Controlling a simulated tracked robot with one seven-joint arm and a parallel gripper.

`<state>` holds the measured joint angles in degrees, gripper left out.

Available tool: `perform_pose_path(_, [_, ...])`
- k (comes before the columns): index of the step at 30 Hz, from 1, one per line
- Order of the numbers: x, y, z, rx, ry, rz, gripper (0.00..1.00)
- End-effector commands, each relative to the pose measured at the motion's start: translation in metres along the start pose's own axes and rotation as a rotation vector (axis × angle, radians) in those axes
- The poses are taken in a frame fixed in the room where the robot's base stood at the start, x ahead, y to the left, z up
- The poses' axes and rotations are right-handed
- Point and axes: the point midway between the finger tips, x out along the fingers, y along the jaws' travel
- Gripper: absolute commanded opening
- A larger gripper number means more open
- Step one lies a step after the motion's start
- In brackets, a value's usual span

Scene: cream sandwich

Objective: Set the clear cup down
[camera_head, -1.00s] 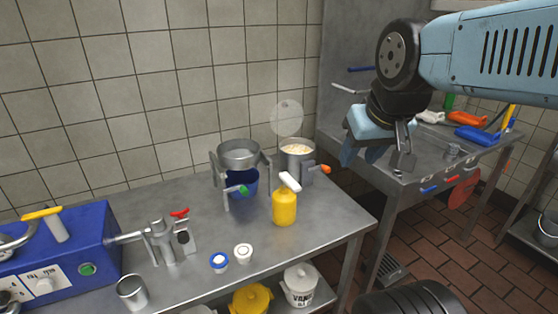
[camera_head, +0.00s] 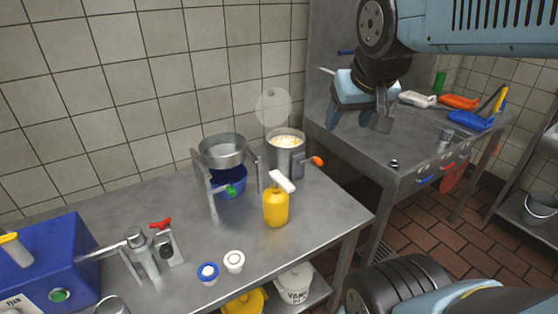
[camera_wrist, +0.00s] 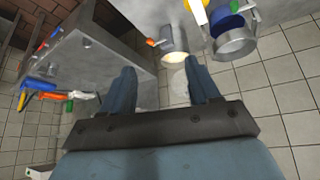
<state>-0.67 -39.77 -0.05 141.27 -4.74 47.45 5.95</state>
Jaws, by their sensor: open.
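My gripper (camera_head: 358,121) hangs at the upper right in the head view, fingers pointing down, near the right steel counter and above it in the picture. In the wrist view my gripper (camera_wrist: 162,88) has its two blue fingers well apart, with nothing held between them. I cannot make out a clear cup for certain in either view. A pale see-through round shape (camera_head: 274,106) shows against the tiled wall above the steel pot with pale yellow contents (camera_head: 285,142). I cannot tell what it is.
The left steel table (camera_head: 315,215) holds a steel pot on a stand (camera_head: 223,152), a yellow bottle (camera_head: 276,208), two small lidded jars and a blue machine (camera_head: 45,262). A gap separates the two surfaces.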

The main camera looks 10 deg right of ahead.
Motion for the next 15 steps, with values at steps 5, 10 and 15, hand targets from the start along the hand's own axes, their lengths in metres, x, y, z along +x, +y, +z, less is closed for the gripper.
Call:
perform_pose_path(5, [0.019, 0.03, -0.076, 0.054, 0.121, 0.092, 0.61])
perform_pose_path(10, [0.042, 0.055, -0.154, 0.082, 0.262, 0.151, 0.61])
perform_pose_path(15, [0.069, 0.067, -0.226, 0.077, 0.394, 0.161, 0.61])
